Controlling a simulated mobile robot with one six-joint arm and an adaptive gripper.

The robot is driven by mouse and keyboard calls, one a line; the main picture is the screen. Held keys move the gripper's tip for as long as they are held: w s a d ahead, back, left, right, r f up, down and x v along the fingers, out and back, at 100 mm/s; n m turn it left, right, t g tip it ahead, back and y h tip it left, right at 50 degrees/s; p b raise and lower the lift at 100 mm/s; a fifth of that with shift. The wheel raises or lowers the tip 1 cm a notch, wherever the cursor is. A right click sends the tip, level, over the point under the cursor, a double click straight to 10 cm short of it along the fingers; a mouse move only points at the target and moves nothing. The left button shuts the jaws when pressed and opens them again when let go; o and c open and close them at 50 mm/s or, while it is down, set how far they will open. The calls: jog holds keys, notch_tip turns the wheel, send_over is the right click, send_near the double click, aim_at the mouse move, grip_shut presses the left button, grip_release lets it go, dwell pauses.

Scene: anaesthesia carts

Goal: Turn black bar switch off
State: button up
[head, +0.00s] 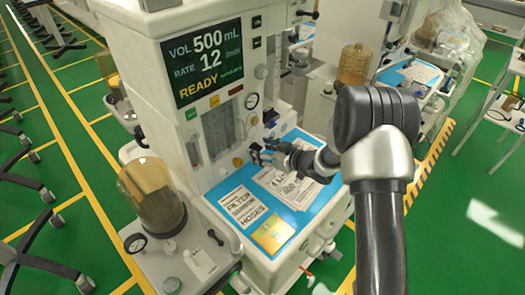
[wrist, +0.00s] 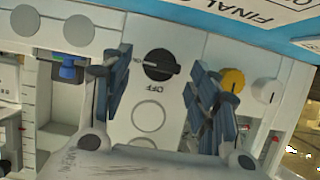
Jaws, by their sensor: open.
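The black bar switch (wrist: 160,65) is a round black knob with a raised bar, on a pale panel in the wrist view. Its bar lies nearly level, with one end toward a small label at its left that seems to read ON. An upside-down OFF label (wrist: 149,88) is below it. My gripper (wrist: 157,75) is open, with one dark-blue finger pad on each side of the switch and visible gaps between. In the head view my gripper (head: 262,153) is at the machine's front panel, above the blue worktop; I cannot make out the switch there.
A yellow knob (wrist: 232,80) and a white knob (wrist: 268,91) are right of the fingers in the wrist view. The blue worktop (head: 212,190) carries printed sheets. An amber canister (head: 152,196) stands at front left.

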jog(key=shift+c, duration=0.4)
jog(key=c, duration=1)
jog(key=shift+s+a+f+n+t+h+b, duration=0.1)
jog(key=shift+n+t+h+b, duration=0.15)
jog(key=shift+n+b, duration=0.3)
jog(key=shift+s+a+f+n+t+h+b, duration=0.1)
jog(key=shift+n+t+h+b, duration=0.15)
jog(key=shift+n+b, duration=0.3)
jog(key=n+t, duration=0.1)
jog(key=n+h, duration=0.1)
jog(key=shift+s+a+n+t+b, duration=0.2)
jog(key=shift+n+t+b, duration=0.1)
jog(key=shift+n+t, duration=0.1)
jog(key=n+t, duration=0.1)
jog(key=n, duration=0.2)
jog(key=shift+s+a+f+t+h, duration=0.15)
jog(key=shift+f+t+h, duration=0.15)
jog(key=shift+t, duration=0.1)
jog(key=shift+f+n+t, duration=0.15)
jog(key=shift+n+t, duration=0.3)
jog(key=shift+n, duration=0.55)
jog(key=shift+f+n+t, duration=0.1)
jog(key=shift+n+t, duration=0.35)
jog(key=shift+n, duration=0.55)
